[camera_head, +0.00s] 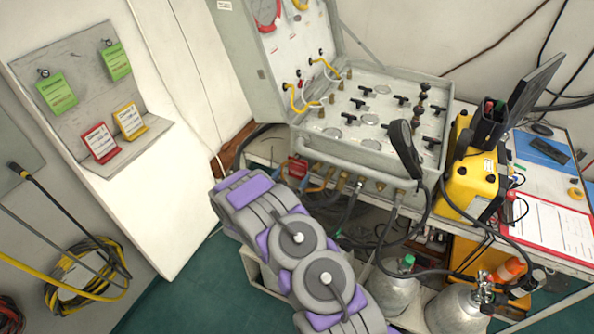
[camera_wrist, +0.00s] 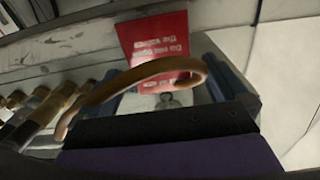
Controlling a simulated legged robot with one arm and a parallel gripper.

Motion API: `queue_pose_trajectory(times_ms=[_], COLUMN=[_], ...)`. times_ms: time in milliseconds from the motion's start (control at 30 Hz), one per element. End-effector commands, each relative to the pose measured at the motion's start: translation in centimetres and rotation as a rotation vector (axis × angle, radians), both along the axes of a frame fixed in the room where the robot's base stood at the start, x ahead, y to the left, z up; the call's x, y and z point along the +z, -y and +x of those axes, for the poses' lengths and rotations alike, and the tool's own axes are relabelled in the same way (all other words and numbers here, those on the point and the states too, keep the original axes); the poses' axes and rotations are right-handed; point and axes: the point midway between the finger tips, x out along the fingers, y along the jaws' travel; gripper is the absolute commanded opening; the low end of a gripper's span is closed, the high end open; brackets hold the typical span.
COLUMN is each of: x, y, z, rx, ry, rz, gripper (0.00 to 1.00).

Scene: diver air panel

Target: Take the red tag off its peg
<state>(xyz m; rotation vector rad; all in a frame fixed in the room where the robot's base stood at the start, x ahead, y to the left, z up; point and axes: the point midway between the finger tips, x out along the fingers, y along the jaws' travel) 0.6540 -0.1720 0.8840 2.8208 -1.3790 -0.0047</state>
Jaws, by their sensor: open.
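The red tag (camera_head: 297,167) hangs at the lower front of the grey panel case in the head view, just above my arm. In the wrist view the red tag (camera_wrist: 155,42) shows upside down with white print, its lower part behind a brown-orange curved tube. My gripper (camera_wrist: 170,85) is open, with one blue-grey finger on each side of the picture. The tag is beyond and between the fingers; I cannot tell whether they touch it. A small grey round part, perhaps the peg, shows below the tag between the fingers. In the head view my gripper is not clearly visible.
The curved tube (camera_wrist: 135,85) crosses in front of my fingers. Brass fittings (camera_wrist: 40,105) stand at the left. The grey panel case (camera_head: 370,120) has a rail along its front. Hoses and gas cylinders (camera_head: 398,293) are below. Another red card (camera_head: 100,142) rests on a wall ledge.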

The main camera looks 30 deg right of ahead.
Motion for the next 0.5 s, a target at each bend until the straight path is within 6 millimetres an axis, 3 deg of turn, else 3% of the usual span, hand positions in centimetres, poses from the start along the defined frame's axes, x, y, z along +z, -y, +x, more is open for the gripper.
queue_pose_trajectory(times_ms=[233,500], x=[-0.1,0.0], y=[1.8,2.2], z=[1.3,1.7], rx=[0.0,0.001], ry=[0.004,0.003], rz=[0.0,0.0], gripper=[1.0,1.0])
